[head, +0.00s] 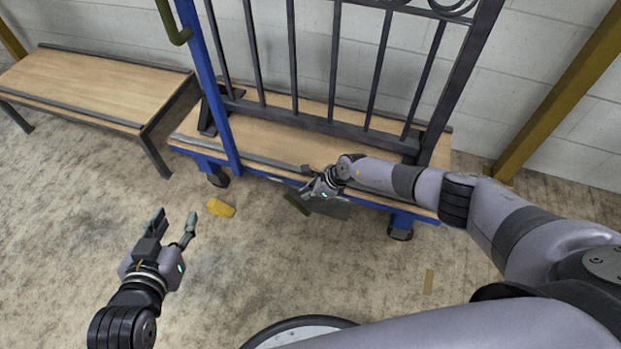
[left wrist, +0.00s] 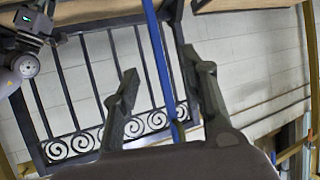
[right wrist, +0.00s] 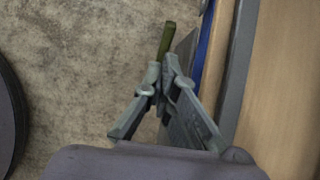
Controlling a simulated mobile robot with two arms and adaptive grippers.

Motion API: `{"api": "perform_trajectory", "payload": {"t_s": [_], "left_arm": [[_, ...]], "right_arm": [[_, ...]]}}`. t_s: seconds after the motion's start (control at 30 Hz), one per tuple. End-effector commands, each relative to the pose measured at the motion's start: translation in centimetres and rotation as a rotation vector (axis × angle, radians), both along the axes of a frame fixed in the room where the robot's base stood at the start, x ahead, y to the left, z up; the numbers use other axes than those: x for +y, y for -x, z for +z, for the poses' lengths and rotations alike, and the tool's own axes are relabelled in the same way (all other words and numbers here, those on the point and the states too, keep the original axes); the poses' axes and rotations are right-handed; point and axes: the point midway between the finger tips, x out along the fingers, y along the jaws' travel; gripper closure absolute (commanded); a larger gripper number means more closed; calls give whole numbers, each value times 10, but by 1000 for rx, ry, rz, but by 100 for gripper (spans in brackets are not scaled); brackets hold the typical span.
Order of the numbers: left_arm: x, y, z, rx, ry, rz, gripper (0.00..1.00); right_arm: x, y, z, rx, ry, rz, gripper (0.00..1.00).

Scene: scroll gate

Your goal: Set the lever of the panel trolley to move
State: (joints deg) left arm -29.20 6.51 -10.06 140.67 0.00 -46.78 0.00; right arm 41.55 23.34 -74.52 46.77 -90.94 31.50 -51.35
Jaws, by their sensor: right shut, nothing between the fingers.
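The panel trolley has a blue frame and a wooden deck (head: 280,124). A dark gate panel (head: 292,62) stands on it. An olive-green lever (head: 297,203) shows at the trolley's near lower edge, beside a dark plate (head: 332,209). The lever also shows in the right wrist view (right wrist: 166,40), just beyond my fingertips. My right gripper (head: 309,190) is shut and empty close to the lever; I cannot tell whether it touches it. Any markings on the plate are not readable. My left gripper (head: 174,217) is open and empty above the floor, left of the trolley.
A yellow block (head: 221,208) lies on the floor between my left gripper and the trolley. A wooden bench (head: 95,82) stands at the left. A yellow post (head: 553,92) leans through the right side. The floor in front of the trolley is mostly clear.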

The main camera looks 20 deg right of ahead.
Motion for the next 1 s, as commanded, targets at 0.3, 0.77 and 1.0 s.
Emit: {"api": "perform_trajectory", "payload": {"t_s": [0.3,0.77,1.0], "left_arm": [[22,54,-48,363,-83,26,60],[47,133,-71,755,-164,57,60],[49,141,-71,792,-172,60,60]], "right_arm": [[-2,1,26,-1,1,2,100],[-4,3,64,0,0,1,100],[-5,4,69,0,1,1,100]]}}
